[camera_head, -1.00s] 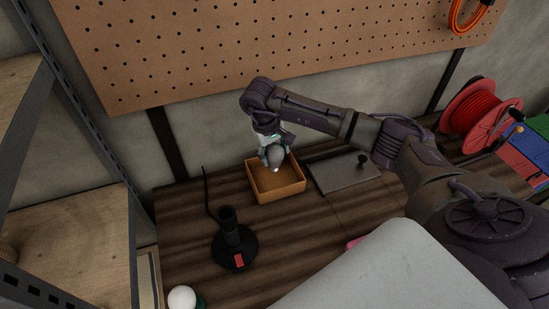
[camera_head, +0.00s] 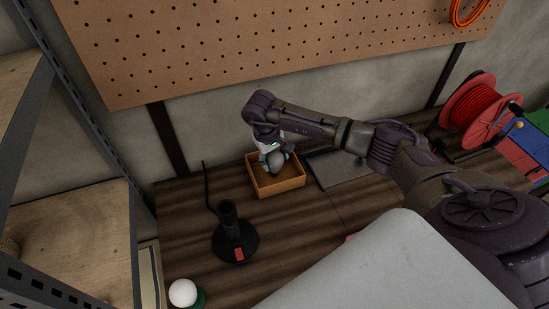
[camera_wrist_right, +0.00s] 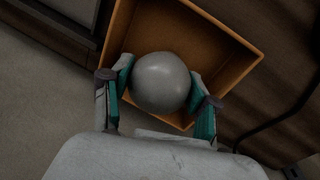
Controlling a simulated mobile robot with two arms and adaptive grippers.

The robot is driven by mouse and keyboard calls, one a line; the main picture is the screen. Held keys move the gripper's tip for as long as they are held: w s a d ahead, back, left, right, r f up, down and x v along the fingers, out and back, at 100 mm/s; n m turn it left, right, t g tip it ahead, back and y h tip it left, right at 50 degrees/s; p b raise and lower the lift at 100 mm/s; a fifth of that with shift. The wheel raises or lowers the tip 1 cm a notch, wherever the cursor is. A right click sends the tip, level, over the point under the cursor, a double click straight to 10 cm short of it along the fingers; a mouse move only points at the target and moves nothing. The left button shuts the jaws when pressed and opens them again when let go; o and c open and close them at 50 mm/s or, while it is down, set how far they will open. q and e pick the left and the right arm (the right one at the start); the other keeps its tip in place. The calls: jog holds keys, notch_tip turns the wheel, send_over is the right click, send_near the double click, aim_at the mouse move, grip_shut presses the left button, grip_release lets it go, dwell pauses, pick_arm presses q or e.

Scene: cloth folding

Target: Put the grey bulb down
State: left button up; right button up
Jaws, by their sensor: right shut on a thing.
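The grey bulb (camera_head: 276,162) is round and sits between the fingers of my right gripper (camera_head: 272,153). It also shows in the right wrist view (camera_wrist_right: 161,83), with the teal-padded fingers of the right gripper (camera_wrist_right: 162,95) on either side of it. The gripper is shut on the bulb. The bulb is over the open orange-brown box (camera_head: 283,186) and low, around rim height; I cannot tell whether it touches the box floor. The box also shows in the right wrist view (camera_wrist_right: 228,42), around and behind the bulb. My left gripper is not in view.
A black lamp socket on a round base (camera_head: 233,240) stands front left of the box. A white bulb (camera_head: 183,293) is at the front left edge. A grey flat plate (camera_head: 338,170) lies right of the box. A red cable reel (camera_head: 474,108) stands far right. A pegboard (camera_head: 290,40) is behind.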

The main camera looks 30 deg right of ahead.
jog(key=o, duration=1.3)
jog(key=shift+r+p, duration=0.35)
jog(key=shift+p, duration=0.15)
jog(key=shift+r+p, duration=0.55)
jog(key=shift+p, duration=0.1)
jog(key=shift+w+a+r+b, duration=0.15)
jog(key=shift+r+b, duration=0.3)
jog(key=shift+b, duration=0.25)
notch_tip(320, 180, up, 10)
jog(key=a+b, duration=0.2)
